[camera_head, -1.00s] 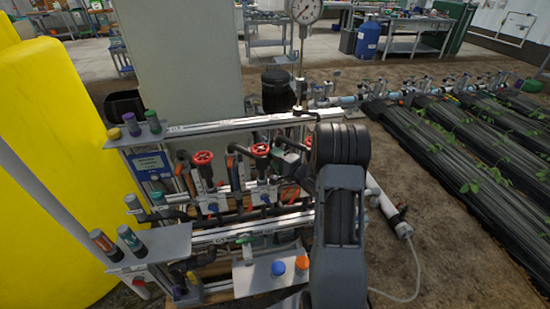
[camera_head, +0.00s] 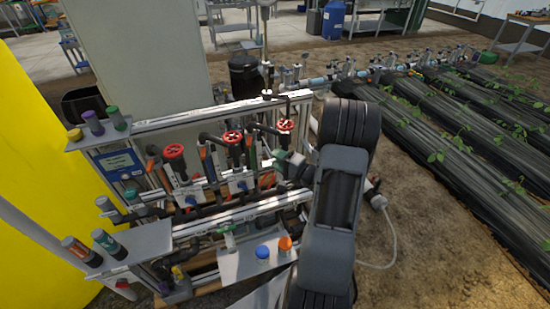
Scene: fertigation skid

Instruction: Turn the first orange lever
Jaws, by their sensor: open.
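The skid's pipe rack (camera_head: 205,118) stands left of my arm.
A plate (camera_head: 235,268) in front bears a blue cap (camera_head: 262,252) and an orange cap (camera_head: 285,244). A yellow tank (camera_head: 35,170) stands at the left and a grey cabinet (camera_head: 140,60) behind. Bare soil (camera_head: 425,240) lies at the right, before the planted beds.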

